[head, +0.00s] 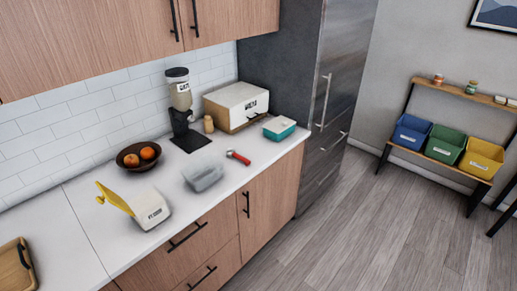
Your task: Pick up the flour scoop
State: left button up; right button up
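A small tool with a red handle (238,157) lies on the white counter in the head view, right of a clear grey tub; it may be the flour scoop, but it is too small to be sure. A white lettered canister (151,212) with a raised yellow lid (115,198) stands near the counter's front edge; its lettering is too small to read and its inside is hidden. Neither of my grippers is in view.
The clear tub (203,176), a fruit bowl (138,156), a grinder-like dispenser (180,105), a white bread box (236,106) and a teal-and-white box (279,128) stand on the counter (90,220). The floor (350,230) is clear.

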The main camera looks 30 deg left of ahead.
aim_at(238, 157)
jog(key=u, duration=0.25)
jog(key=i, duration=0.95)
jog(key=u, duration=0.5)
